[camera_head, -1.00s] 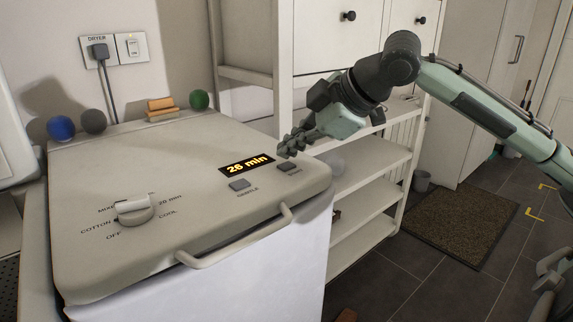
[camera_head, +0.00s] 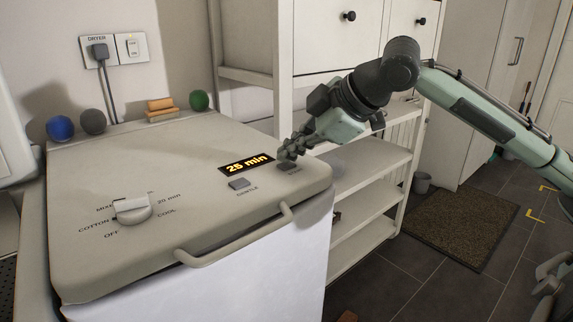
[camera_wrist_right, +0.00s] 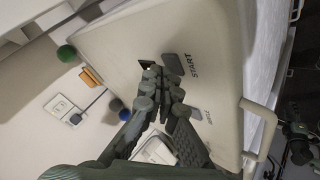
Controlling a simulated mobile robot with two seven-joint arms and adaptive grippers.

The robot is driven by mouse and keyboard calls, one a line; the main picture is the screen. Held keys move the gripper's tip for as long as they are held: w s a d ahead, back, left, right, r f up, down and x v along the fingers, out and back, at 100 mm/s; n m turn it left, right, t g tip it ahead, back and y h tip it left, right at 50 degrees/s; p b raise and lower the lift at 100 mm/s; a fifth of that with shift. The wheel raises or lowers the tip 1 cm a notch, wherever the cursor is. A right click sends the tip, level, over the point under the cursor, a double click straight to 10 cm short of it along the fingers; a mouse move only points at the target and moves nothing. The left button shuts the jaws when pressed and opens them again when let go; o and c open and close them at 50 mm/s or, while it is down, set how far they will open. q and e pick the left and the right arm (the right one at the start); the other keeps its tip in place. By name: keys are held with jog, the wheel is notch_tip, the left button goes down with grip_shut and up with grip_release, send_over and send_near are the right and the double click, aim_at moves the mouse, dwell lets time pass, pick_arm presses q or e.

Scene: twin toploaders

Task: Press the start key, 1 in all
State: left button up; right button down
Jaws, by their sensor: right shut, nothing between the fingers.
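The start key (camera_head: 289,167) is a small dark grey button near the right edge of the dryer's top. In the right wrist view the key (camera_wrist_right: 173,64) shows clearly with the word START beside it. My right gripper (camera_head: 284,156) is shut and empty, its fingertips right by the key and partly covering it in the head view. In the right wrist view the gripper (camera_wrist_right: 150,72) lies beside the key; I cannot tell whether it touches. The display (camera_head: 246,163) reads 25 min.
A second key (camera_head: 239,184), marked GENTLE, and a white dial (camera_head: 133,210) are on the dryer top (camera_head: 150,170). A handle (camera_head: 235,240) runs along the front. Coloured balls and wooden blocks (camera_head: 160,108) stand at the back. A white shelf (camera_head: 370,170) is at the right.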

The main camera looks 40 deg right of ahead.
aim_at(290, 166)
jog(key=shift+f, duration=0.35)
dwell(0.5)
jog(key=shift+r+p, duration=0.6)
jog(key=shift+r, duration=0.2)
notch_tip(290, 166, up, 3)
jog(key=p, duration=0.2)
jog(key=shift+f+p, duration=0.1)
jog(key=shift+p, duration=0.3)
jog(key=shift+r+p, duration=0.85)
jog(key=shift+r, duration=0.35)
jog(key=shift+f, duration=0.1)
